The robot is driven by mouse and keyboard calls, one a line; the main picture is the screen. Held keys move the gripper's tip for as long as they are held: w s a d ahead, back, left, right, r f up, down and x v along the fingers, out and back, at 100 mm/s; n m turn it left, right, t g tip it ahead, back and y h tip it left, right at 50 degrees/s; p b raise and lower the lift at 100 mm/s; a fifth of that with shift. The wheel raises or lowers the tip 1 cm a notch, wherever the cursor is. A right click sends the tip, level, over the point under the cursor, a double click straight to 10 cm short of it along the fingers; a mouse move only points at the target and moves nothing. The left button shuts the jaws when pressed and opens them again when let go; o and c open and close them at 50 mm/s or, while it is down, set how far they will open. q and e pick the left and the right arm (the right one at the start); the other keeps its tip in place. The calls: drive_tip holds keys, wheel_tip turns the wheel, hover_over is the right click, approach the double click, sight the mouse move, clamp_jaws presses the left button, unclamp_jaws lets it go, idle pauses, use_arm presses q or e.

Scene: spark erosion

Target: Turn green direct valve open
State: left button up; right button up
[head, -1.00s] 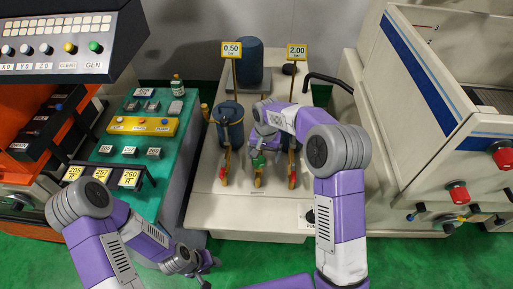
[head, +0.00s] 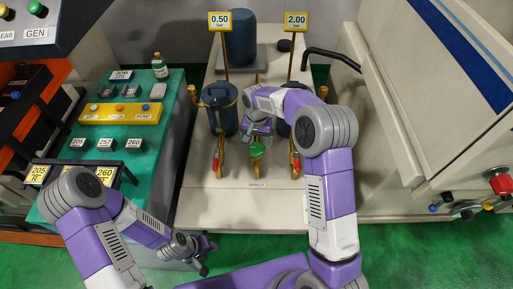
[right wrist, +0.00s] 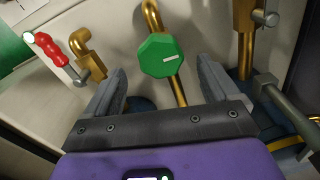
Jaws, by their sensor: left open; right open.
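The green octagonal valve knob (head: 256,149) sits on the middle brass pipe of the pale unit. A short white mark shows on its face in the right wrist view (right wrist: 162,56). My right gripper (right wrist: 160,78) is open and empty, with one finger on each side of the knob's line and the knob just beyond the tips. Whether a finger touches the knob cannot be told. In the head view, my right gripper (head: 257,129) is just behind the knob, partly hidden by its own wrist. My left gripper (head: 208,254) is open and empty, low over the green floor.
A red-handled brass valve (right wrist: 47,49) is left of the knob, and another brass pipe (right wrist: 247,25) is right of it. Gauge signs reading 0.50 (head: 219,21) and 2.00 (head: 296,20) stand behind. A green bench (head: 165,98) is at left, a large pale machine (head: 440,110) at right.

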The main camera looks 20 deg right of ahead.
sight(257, 147)
drive_tip(key=shift+f+b, duration=0.35)
drive_tip(key=shift+f, duration=1.8)
drive_tip(key=c, duration=1.1)
drive_tip(key=shift+o, duration=0.2)
